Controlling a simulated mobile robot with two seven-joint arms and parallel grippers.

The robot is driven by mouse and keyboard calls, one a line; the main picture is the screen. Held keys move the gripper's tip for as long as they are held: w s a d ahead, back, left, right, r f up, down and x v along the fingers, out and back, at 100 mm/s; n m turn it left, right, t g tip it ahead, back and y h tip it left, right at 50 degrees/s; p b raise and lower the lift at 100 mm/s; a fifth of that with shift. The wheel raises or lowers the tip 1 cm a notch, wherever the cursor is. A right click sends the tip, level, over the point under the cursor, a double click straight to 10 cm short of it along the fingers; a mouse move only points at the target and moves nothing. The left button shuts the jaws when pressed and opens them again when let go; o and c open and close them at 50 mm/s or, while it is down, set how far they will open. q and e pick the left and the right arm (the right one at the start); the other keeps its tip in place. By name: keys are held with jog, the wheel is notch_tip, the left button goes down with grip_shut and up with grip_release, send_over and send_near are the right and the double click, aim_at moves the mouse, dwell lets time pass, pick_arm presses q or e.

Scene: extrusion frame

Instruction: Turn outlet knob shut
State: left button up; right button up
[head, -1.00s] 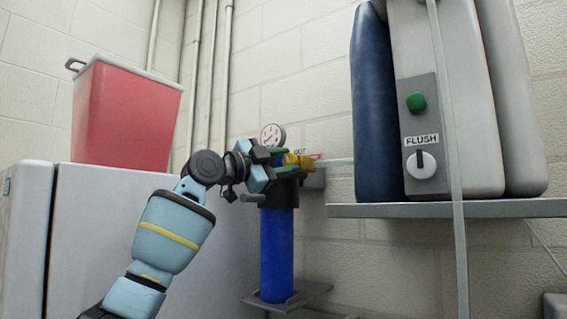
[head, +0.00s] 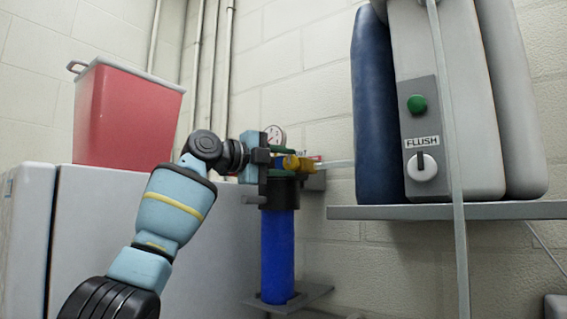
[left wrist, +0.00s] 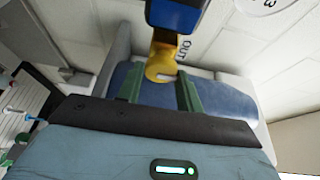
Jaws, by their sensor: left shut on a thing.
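The yellow outlet knob (head: 291,163) is on the filter head above a blue canister (head: 277,255). My left gripper (head: 284,164) is at the knob, coming in from the left. In the left wrist view the knob (left wrist: 161,66) stands between the two green fingers (left wrist: 160,92), beside an "OUT" label (left wrist: 184,48). The left gripper is shut on the knob. In the head view the gripper body hides part of the filter head. My right gripper is in neither view.
A round gauge (head: 275,133) sits just above the gripper. A shelf (head: 440,211) at right carries a machine with a FLUSH switch (head: 427,167). A red bin (head: 128,115) stands on a grey cabinet (head: 110,225) at left. A thin vertical post (head: 461,260) stands in front of the shelf.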

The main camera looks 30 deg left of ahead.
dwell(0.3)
pick_arm(q)
jog(key=o, duration=1)
jog(key=shift+v, duration=3.9)
